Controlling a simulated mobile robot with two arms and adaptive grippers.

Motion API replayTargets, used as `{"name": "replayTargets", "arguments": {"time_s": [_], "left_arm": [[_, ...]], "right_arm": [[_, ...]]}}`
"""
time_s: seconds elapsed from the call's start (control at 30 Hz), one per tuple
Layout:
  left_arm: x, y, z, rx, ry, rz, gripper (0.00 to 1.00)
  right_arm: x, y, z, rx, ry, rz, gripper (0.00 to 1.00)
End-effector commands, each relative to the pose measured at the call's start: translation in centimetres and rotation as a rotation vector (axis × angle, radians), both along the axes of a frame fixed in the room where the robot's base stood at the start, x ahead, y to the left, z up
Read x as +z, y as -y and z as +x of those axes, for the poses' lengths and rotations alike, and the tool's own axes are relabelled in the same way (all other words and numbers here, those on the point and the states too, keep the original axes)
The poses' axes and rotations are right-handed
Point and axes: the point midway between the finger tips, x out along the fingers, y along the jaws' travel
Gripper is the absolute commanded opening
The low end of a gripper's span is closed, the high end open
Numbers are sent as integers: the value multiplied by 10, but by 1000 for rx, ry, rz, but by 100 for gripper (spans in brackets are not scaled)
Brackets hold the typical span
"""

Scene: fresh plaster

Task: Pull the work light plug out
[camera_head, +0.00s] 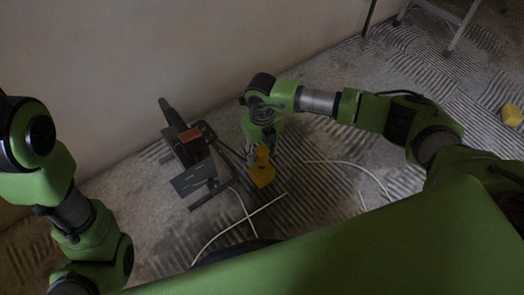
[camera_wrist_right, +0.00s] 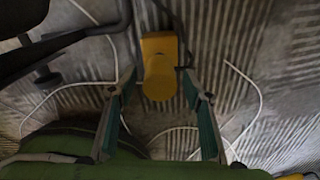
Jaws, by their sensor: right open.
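A yellow piece (camera_head: 262,176), seemingly the plug with its socket, stands low over the floor in the middle of the head view. It also shows in the right wrist view (camera_wrist_right: 160,66), where plug and socket cannot be told apart. My right gripper (camera_head: 263,148) points down at it. In the right wrist view its two fingers (camera_wrist_right: 158,82) are open, one on either side of the yellow piece, with gaps visible. My left arm is at the left edge; its gripper is not visible.
A dark boxy device (camera_head: 192,150) on a stand, perhaps the work light, is close left of my right gripper. White cables (camera_head: 240,220) curl over the ridged floor. A wall rises behind. A yellow block (camera_head: 511,115) and metal legs (camera_head: 462,25) are far right.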

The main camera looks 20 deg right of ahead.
Motion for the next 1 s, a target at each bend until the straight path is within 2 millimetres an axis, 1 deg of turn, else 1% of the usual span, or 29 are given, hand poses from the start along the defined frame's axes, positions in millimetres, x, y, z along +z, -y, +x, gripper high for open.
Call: {"name": "replayTargets", "arguments": {"time_s": [0.17, 0.4, 0.5, 0.6, 0.7, 0.8, 1.0], "left_arm": [[0, 0, 0, 0, 0, 0, 0], [0, 0, 0, 0, -1, 0, 0], [0, 0, 0, 0, -1, 0, 0], [0, 0, 0, 0, -1, 0, 0], [0, 0, 0, 0, -1, 0, 0], [0, 0, 0, 0, -1, 0, 0], [0, 0, 0, 0, -1, 0, 0]], "right_arm": [[22, 0, 1, 1, 4, 2, 45], [74, 0, 1, 1, 5, 2, 45], [93, 0, 1, -1, 4, 1, 45], [107, 0, 1, 0, 3, 1, 45], [115, 0, 1, -1, 1, 1, 45], [119, 0, 0, -1, 0, 1, 45], [119, 0, 0, -1, 0, 1, 45]]}}
